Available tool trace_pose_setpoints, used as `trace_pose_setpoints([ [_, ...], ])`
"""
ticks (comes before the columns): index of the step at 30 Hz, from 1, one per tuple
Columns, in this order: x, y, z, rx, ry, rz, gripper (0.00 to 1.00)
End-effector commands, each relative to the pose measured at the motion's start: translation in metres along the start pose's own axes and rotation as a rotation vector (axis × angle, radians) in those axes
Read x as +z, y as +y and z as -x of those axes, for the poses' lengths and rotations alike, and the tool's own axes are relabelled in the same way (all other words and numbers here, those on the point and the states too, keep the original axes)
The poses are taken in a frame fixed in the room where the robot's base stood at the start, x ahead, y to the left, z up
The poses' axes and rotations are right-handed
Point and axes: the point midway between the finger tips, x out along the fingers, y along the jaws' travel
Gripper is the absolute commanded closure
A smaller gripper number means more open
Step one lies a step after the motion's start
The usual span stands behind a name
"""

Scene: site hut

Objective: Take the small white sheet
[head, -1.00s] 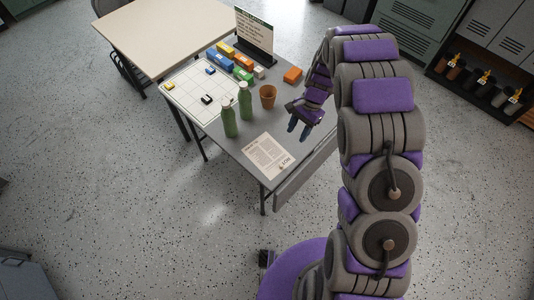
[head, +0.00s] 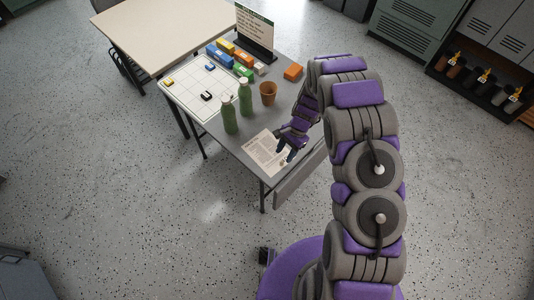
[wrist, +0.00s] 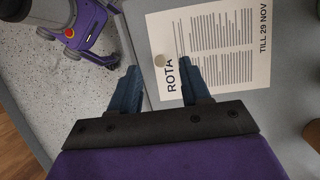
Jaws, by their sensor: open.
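The small white sheet (head: 262,152) lies flat on the grey table near its front corner. In the wrist view the sheet (wrist: 225,55) shows printed text with "ROTA" and "TILL 29 NOV". A small round disc (wrist: 159,60) lies on it near its edge. My gripper (head: 285,154) is above the right part of the sheet and hides some of it. In the wrist view my gripper (wrist: 160,80) is open and empty. One finger overlaps the sheet and the other is over the table edge strip beside it. I cannot tell how high the fingers are.
Two green bottles (head: 229,115) and a brown cup (head: 268,93) stand behind the sheet. Floor lies open in front.

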Motion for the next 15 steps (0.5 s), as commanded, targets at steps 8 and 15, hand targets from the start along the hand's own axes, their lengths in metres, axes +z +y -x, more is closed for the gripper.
trace_pose_setpoints([
  [8, -0.002, -0.005, -0.017, 0.001, 0.005, -0.002, 0.53],
  [15, -0.002, -0.011, -0.053, 0.005, 0.007, -0.002, 0.53],
])
